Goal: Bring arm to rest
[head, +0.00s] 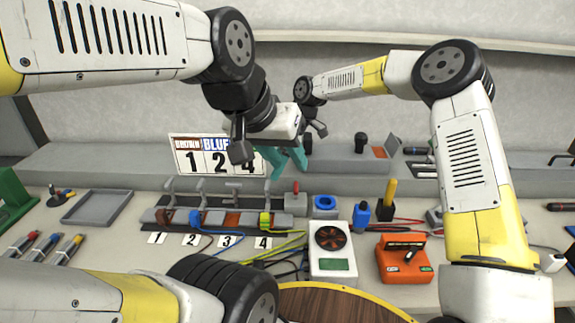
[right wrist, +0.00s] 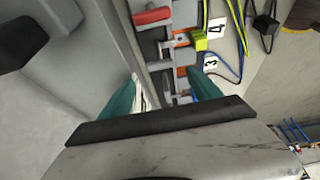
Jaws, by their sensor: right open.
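My right gripper (right wrist: 162,76) is open and empty in the right wrist view, its two teal fingers apart above the bench beside the terminal strip (right wrist: 168,62). In the head view the right arm bends down from its raised elbow (head: 447,68) to a wrist (head: 304,90) behind the left hand. My left arm comes in from the left, and its white hand (head: 285,122) hangs above the strip. Teal fingers (head: 287,162) show below that hand; I cannot tell which arm they belong to. The left gripper's opening is hidden.
The terminal strip (head: 225,222) with numbered tags and a red switch (head: 295,187) lies below the hands. A number board (head: 215,155) stands behind. A white fan meter (head: 331,252), an orange device (head: 404,258), a blue bottle (head: 361,214) and a grey tray (head: 98,207) occupy the bench.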

